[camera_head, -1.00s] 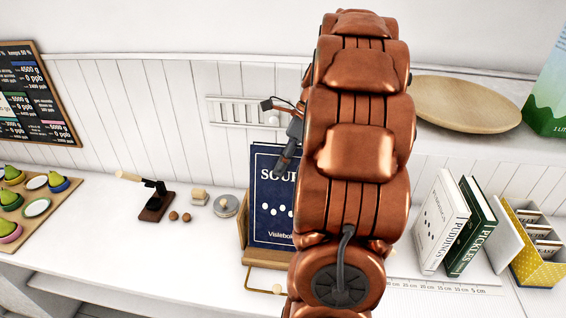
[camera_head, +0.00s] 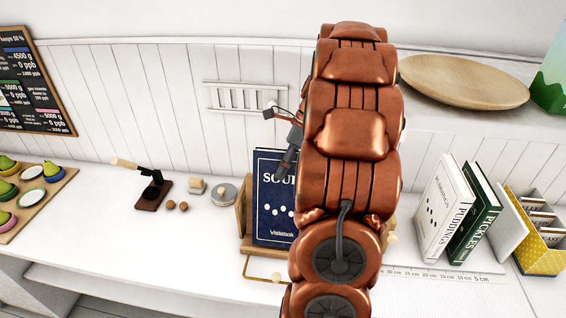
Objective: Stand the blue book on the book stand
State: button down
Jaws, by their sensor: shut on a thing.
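The blue book (camera_head: 273,205), with white lettering on its cover, stands upright on the wooden book stand (camera_head: 262,249) in the middle of the counter. Its right part is hidden behind my copper arm. My gripper (camera_head: 283,166) reaches in from behind the arm at the book's upper edge and is shut on the book. Only part of the gripper shows. The right side of the stand is mostly covered by my arm.
White and green books (camera_head: 462,212) and a yellow box (camera_head: 537,240) stand to the right. A wooden plate (camera_head: 464,82) lies on the upper ledge. A small dark lever tool (camera_head: 152,188), a round metal tin (camera_head: 224,194) and a tray with pears (camera_head: 38,195) are left.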

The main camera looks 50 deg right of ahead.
jog(key=shift+d+f, duration=0.1)
jog(key=shift+f, duration=0.05)
jog(key=c, duration=0.8)
grip_release()
jog(key=shift+o, duration=0.2)
jog(key=shift+v, duration=3.6)
